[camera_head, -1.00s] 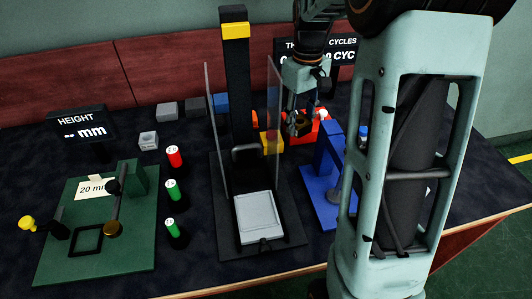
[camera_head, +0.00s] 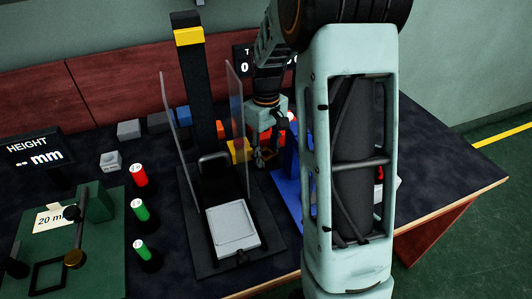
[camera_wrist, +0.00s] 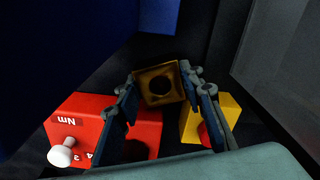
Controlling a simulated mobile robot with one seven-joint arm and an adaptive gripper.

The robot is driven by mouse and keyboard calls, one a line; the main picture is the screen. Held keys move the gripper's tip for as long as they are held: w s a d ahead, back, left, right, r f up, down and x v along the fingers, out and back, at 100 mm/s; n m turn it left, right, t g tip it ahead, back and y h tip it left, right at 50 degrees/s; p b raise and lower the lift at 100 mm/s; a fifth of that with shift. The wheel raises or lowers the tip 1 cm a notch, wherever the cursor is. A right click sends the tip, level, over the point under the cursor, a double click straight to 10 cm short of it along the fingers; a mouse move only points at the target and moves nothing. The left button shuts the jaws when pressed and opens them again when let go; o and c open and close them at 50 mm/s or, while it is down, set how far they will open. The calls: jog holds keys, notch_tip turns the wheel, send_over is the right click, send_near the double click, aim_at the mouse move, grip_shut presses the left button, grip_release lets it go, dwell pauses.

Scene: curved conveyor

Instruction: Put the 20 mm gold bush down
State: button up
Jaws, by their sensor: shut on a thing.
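The gold bush (camera_wrist: 160,86) is a square, gold-brown piece with a round dark hole. In the wrist view it sits between the fingertips of my gripper (camera_wrist: 161,88), which is shut on it. In the head view my gripper (camera_head: 262,158) points down, just right of the yellow block and behind the blue stand. The bush is small and dark there, and I cannot tell its clearance above the table.
A red box (camera_wrist: 90,130) with a white knob and a yellow block (camera_wrist: 190,125) with a red button flank my gripper. The blue stand (camera_head: 283,187) and a clear-walled black press (camera_head: 190,90) are close. A green gauge plate (camera_head: 100,260) lies left.

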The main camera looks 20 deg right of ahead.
jog(key=o, duration=1)
jog(key=shift+f, duration=0.1)
